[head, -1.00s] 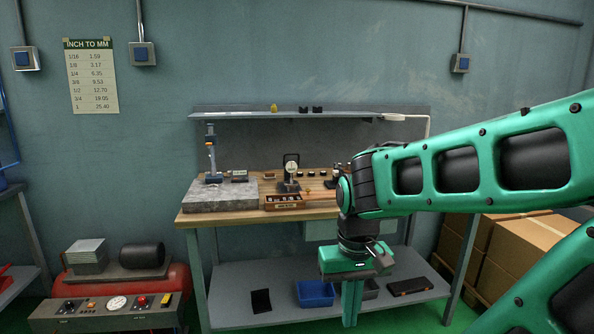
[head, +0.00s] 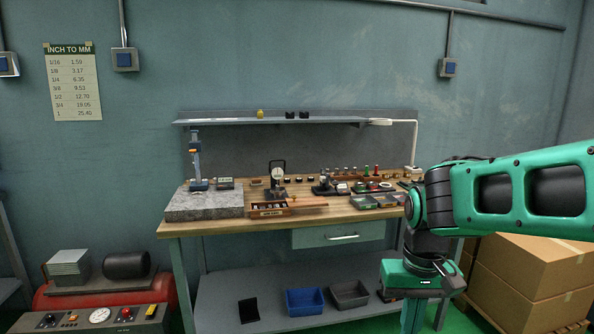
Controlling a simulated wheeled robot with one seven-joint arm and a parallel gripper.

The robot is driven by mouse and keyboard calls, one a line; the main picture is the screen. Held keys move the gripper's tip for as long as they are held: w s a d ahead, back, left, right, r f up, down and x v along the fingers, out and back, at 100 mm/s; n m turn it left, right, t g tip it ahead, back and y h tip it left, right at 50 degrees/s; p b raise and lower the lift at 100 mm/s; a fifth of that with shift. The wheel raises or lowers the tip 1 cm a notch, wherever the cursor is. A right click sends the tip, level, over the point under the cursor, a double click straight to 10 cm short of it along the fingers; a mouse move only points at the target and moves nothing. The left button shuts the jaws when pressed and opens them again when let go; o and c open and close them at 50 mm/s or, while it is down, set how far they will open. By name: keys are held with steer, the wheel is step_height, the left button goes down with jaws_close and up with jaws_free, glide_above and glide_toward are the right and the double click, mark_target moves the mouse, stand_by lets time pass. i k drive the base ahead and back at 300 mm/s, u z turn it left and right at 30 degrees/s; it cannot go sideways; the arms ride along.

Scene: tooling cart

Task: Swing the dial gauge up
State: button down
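A small dial gauge (head: 277,171) with a round pale face and dark frame stands toward the back of the wooden bench top (head: 370,214), left of centre. It is too small to make out its hinge or tilt. A wooden box (head: 268,210) of small parts sits just in front of it. My gripper (head: 412,318) points down at the lower right, in front of the bench and well apart from the gauge. Its fingertips run off the lower edge, and whether the fingers are apart does not show.
A granite plate (head: 203,206) with a blue height stand (head: 196,160) is at the bench's left. Small trays (head: 372,202) and bottles are at its right. A shelf (head: 285,122) overhangs the back. Cartons (head: 540,265) stand at right.

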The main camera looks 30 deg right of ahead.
mark_target(277, 173)
steer(key=z, duration=0.1)
steer(key=i, duration=1)
steer(key=u, duration=0.05)
